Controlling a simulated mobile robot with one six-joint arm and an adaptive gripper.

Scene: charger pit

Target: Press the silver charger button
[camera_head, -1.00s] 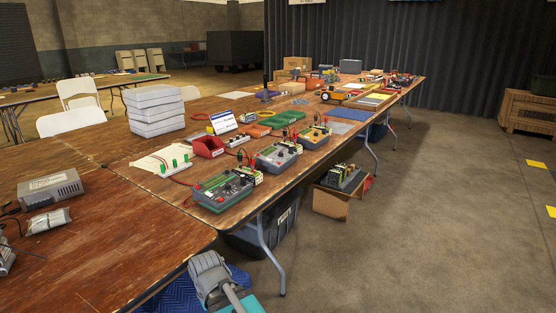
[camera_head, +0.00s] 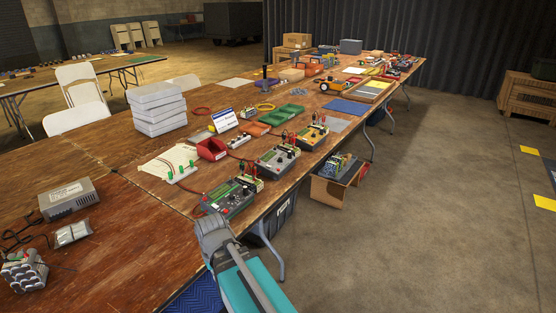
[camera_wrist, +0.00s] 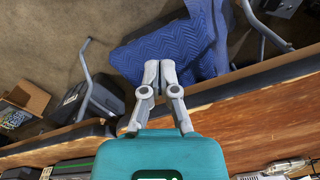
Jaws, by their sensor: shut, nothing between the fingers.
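A silver-grey box (camera_head: 68,199) with a label on top lies on the near left of the wooden table; I cannot tell whether it is the silver charger. No single button can be made out. My gripper (camera_wrist: 160,66) is shut and empty in the wrist view, its fingers over the space beyond the table edge. In the head view my teal and grey arm hides what is behind it.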

